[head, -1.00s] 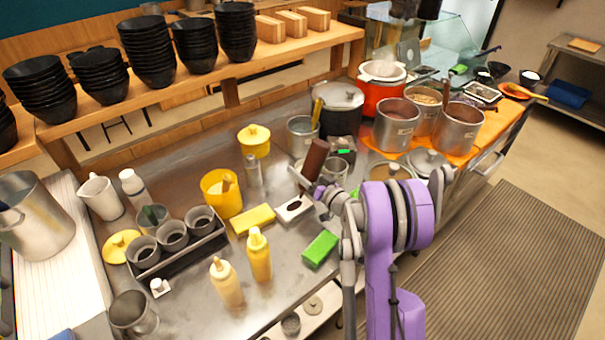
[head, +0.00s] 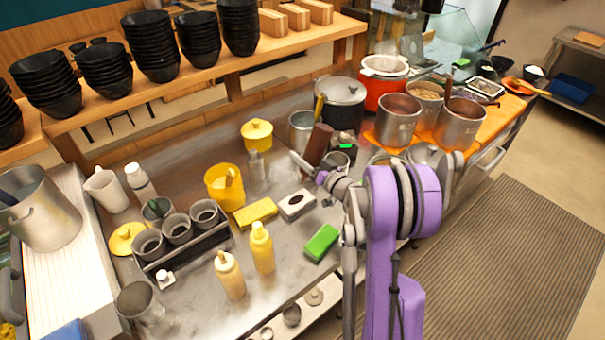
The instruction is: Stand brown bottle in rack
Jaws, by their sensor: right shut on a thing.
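The brown bottle (head: 317,144) is tilted in my right gripper (head: 306,166), which is shut on it. It is held up over the back middle of the steel counter, in front of the dark lidded pot. The fingers are partly hidden by the bottle and wrist. The rack (head: 192,249) is a dark holder on the counter to the left, well apart from the bottle. It holds three round grey cups, whose open tops show. My left gripper is not in view.
A yellow tub (head: 221,190), a yellow sponge (head: 257,212), a white box (head: 297,204) and a green sponge (head: 322,242) lie between the rack and my right arm. Steel pots (head: 397,122) stand at right.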

